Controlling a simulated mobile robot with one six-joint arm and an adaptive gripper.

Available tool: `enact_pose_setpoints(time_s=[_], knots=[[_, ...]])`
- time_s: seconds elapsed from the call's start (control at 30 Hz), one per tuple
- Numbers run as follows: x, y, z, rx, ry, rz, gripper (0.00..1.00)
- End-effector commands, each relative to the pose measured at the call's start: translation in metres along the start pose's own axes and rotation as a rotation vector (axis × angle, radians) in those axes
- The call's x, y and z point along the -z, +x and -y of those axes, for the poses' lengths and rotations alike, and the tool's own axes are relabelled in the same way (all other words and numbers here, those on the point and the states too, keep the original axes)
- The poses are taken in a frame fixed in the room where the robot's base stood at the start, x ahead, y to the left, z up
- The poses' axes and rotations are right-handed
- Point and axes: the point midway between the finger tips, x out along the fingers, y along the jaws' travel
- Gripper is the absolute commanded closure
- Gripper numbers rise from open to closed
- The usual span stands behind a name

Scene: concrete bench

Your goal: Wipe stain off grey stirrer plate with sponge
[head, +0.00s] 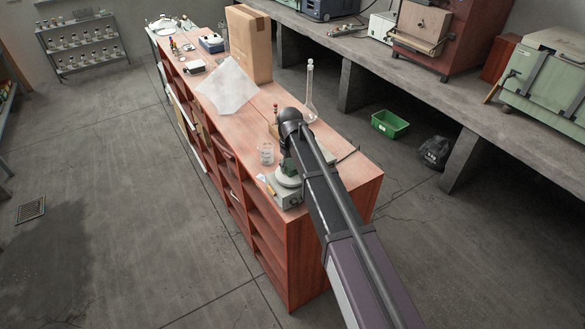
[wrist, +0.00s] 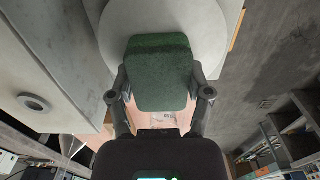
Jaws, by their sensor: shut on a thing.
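My gripper (wrist: 160,85) is shut on a green sponge (wrist: 160,62), with one finger on each side of it. The stirrer's round grey plate (wrist: 112,30) lies behind the sponge at the top of the wrist view, partly covered by it. In the head view the stirrer (head: 288,196) stands at the near end of the red-brown bench, and a green bit of the sponge (head: 287,166) shows just above its plate (head: 287,181). I cannot tell if the sponge touches the plate. My arm hides most of the gripper there. I see no stain on the visible part of the plate.
A glass beaker (head: 266,153) stands close left of the stirrer. A white sheet (head: 228,88) and a cardboard box (head: 250,45) are farther back. The bench top (head: 358,172) right of my arm is mostly clear.

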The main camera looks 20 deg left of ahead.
Motion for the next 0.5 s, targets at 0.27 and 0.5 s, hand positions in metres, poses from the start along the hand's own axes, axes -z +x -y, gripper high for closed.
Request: enact_pose_setpoints(time_s=[0.27,0.5], knots=[[0.02,-0.001,0.0,0.0,0.0,-0.002,0.8],[0.024,-0.001,0.0,0.0,0.0,-0.001,0.8]])
